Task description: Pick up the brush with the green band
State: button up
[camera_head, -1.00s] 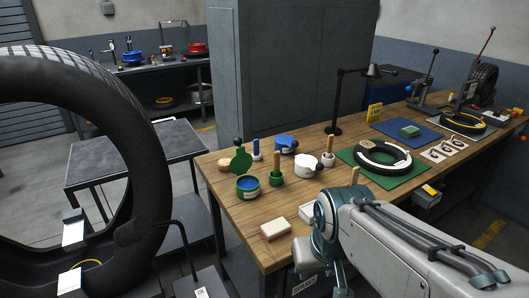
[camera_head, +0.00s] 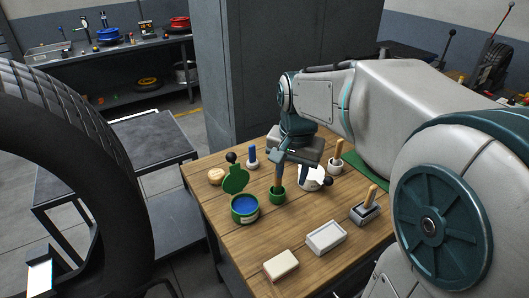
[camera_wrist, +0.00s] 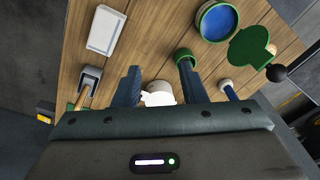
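The small green cup (camera_head: 277,196), which had an upright wooden handle earlier, stands on the wooden bench beside the green pot of blue paste. It also shows in the wrist view (camera_wrist: 183,54), partly behind the right finger. The handle is hidden now, and I cannot make out a separate green band. My gripper (camera_head: 280,172) points down just above this cup. In the wrist view my gripper (camera_wrist: 159,68) has its fingers apart, with the white pot (camera_wrist: 158,95) showing through the gap. No handle is seen between them.
The green pot (camera_head: 244,216) with its raised green lid (camera_head: 236,178) is close left. A blue-handled brush (camera_head: 252,155) and the white pot (camera_head: 312,180) flank the gripper. A grey holder (camera_head: 365,214) and white tray (camera_head: 326,237) stand nearer.

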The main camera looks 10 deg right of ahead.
jog(key=w+r+m+g+p, duration=0.1)
jog(key=w+r+m+p, duration=0.15)
jog(key=w+m, duration=0.8)
jog(key=n+p, duration=0.2)
jog(key=n, duration=0.2)
send_over(278, 186)
jog(key=shift+m, duration=0.25)
jog(key=f, duration=1.3)
jog(key=shift+w+f, duration=0.35)
jog(key=shift+f, duration=0.6)
grip_shut()
